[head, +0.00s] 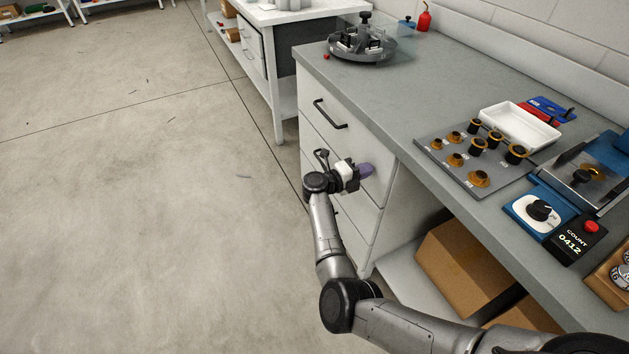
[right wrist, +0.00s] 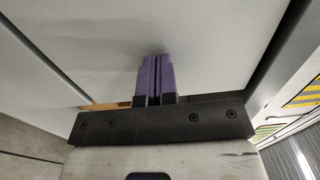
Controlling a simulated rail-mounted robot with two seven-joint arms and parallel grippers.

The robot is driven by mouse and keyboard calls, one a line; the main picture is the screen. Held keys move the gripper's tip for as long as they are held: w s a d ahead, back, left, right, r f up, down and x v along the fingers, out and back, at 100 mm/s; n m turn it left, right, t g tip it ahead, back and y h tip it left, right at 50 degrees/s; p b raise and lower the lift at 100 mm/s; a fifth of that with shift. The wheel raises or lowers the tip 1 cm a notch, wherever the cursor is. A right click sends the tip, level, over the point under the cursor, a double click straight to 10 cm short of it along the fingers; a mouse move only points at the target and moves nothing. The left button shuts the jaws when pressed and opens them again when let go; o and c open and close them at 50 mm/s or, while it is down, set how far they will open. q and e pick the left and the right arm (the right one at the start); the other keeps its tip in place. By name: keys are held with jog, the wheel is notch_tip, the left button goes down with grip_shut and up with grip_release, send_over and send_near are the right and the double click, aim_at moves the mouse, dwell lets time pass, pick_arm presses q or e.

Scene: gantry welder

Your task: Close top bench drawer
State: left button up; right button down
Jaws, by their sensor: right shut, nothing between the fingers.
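The bench's top drawer (head: 352,126) has a white front with a dark bar handle (head: 330,114), just under the grey worktop. It looks flush with the bench front, with no clear gap showing. My right gripper (head: 366,170) is shut and empty, its purple fingers in front of the white drawer fronts below that handle. In the right wrist view the purple fingers (right wrist: 155,78) are pressed together and point at a pale panel (right wrist: 190,40); whether they touch it I cannot tell. A lower drawer handle (head: 321,157) is partly behind my wrist. My left gripper is not in view.
The grey worktop (head: 440,95) carries a round fixture (head: 362,45), a knob panel (head: 470,155), a white tray (head: 520,126) and a counter box (head: 577,240). A cardboard box (head: 460,268) sits on the shelf below. The floor at left is open.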

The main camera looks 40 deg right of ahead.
jog(key=p+v, duration=0.2)
jog(key=v, duration=1.1)
jog(key=shift+a, duration=0.25)
